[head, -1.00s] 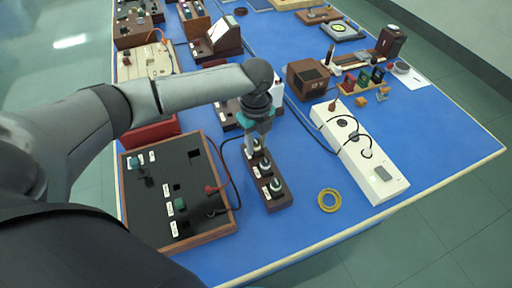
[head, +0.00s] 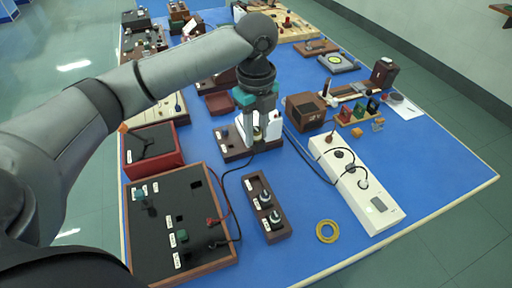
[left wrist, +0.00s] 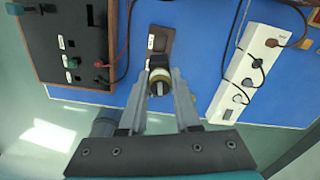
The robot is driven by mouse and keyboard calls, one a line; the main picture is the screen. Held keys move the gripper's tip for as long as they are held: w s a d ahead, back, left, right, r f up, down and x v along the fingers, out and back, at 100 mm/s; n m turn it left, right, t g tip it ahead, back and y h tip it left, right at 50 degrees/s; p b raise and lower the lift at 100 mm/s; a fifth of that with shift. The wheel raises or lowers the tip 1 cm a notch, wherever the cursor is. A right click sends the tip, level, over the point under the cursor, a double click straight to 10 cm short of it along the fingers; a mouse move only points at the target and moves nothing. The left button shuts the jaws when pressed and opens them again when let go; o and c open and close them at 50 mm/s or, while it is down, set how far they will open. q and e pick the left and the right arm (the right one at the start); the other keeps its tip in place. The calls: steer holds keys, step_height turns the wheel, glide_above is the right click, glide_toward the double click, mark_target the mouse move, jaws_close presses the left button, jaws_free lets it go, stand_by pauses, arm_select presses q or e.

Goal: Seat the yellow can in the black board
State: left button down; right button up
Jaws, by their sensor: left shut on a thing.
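My left gripper (head: 260,138) is shut on the yellow can, holding it in the air behind the dark wooden rack. In the left wrist view the can (left wrist: 160,76) shows end-on between the fingertips, with a yellowish rim. In the head view the fingers mostly hide it. The black board (head: 200,206), in a brown wooden frame, lies at the front left of the blue table, with square holes, white labels, a green piece and a red plug. It also shows at the upper left of the left wrist view (left wrist: 88,45). My right gripper is not in view.
The dark rack (head: 252,187) holds two other cans beside the black board. A white power strip (head: 380,209) and a yellow ring (head: 326,231) lie to the right. A red box (head: 179,144) stands behind the board.

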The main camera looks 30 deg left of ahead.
mark_target(256, 129)
arm_select(q)
step_height(256, 129, up, 3)
steer(key=shift+f, duration=0.2)
steer(key=shift+r+p, duration=0.4)
steer(key=shift+r, duration=0.15)
steer(key=shift+r+p, duration=1.35)
steer(key=shift+p, duration=1.1)
steer(key=shift+f, duration=0.1)
